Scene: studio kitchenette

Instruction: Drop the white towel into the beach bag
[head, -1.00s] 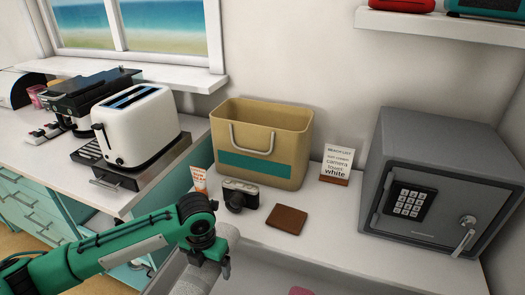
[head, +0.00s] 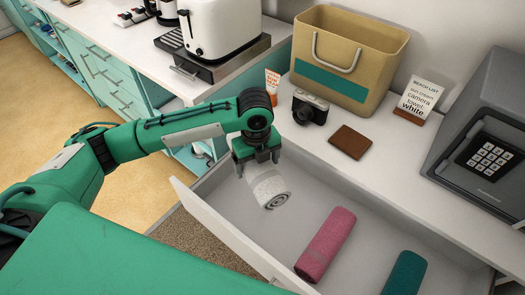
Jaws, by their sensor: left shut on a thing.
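The white towel (head: 268,188) is rolled up and sits in the left part of the open drawer. My left gripper (head: 256,164) points down at its upper end and is shut on it. I cannot tell whether the towel touches the drawer floor. The beach bag (head: 365,45), tan with a teal band and a light handle, stands upright on the counter behind the drawer, with its top open. My right gripper is not in view.
The drawer (head: 225,228) also holds a pink towel (head: 327,243) and a teal towel (head: 404,274). On the counter are a sunscreen tube (head: 272,86), a camera (head: 310,107), a brown wallet (head: 350,142), a beach list card (head: 418,98) and a grey safe (head: 485,140).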

